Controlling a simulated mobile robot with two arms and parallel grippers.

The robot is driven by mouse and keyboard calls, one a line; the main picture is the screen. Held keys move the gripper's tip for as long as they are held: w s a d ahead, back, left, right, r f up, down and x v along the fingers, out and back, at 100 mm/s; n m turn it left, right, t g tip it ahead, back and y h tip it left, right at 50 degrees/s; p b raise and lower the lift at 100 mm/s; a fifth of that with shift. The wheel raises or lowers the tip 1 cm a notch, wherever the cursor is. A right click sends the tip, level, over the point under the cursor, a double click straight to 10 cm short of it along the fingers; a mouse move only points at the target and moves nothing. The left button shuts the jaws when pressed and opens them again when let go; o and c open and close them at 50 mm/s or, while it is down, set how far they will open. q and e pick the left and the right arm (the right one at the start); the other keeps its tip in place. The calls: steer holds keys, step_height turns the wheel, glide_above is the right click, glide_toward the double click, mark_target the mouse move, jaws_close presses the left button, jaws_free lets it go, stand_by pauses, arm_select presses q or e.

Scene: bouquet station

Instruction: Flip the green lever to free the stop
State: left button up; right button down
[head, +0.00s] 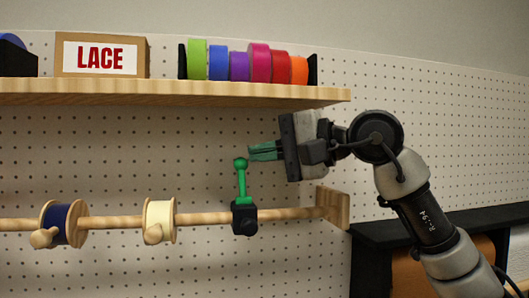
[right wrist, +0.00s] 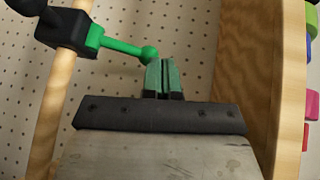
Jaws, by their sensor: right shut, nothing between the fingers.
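The green lever (head: 241,180) stands upright from a black stop (head: 244,219) on the wooden rod, with a round knob at its top. In the right wrist view the lever (right wrist: 122,47) reaches from the black stop (right wrist: 64,30) to its knob close by my fingertips. My right gripper (head: 262,151) is shut and empty, its green-tipped fingers just right of and slightly above the knob. The fingers also show in the right wrist view (right wrist: 163,75). I cannot tell for sure whether they touch the knob. My left gripper is not in view.
The wooden rod (head: 195,220) carries a dark blue ribbon spool (head: 60,222) and a cream spool (head: 159,221) left of the stop. A wooden shelf (head: 180,94) above holds a LACE box (head: 100,57) and several coloured rolls (head: 238,66). A pegboard (head: 420,100) stands behind.

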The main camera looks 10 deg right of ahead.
steer(key=b+v, duration=0.4)
steer(key=v, duration=0.7)
steer(key=shift+w, duration=0.1)
steer(key=shift+f, duration=0.1)
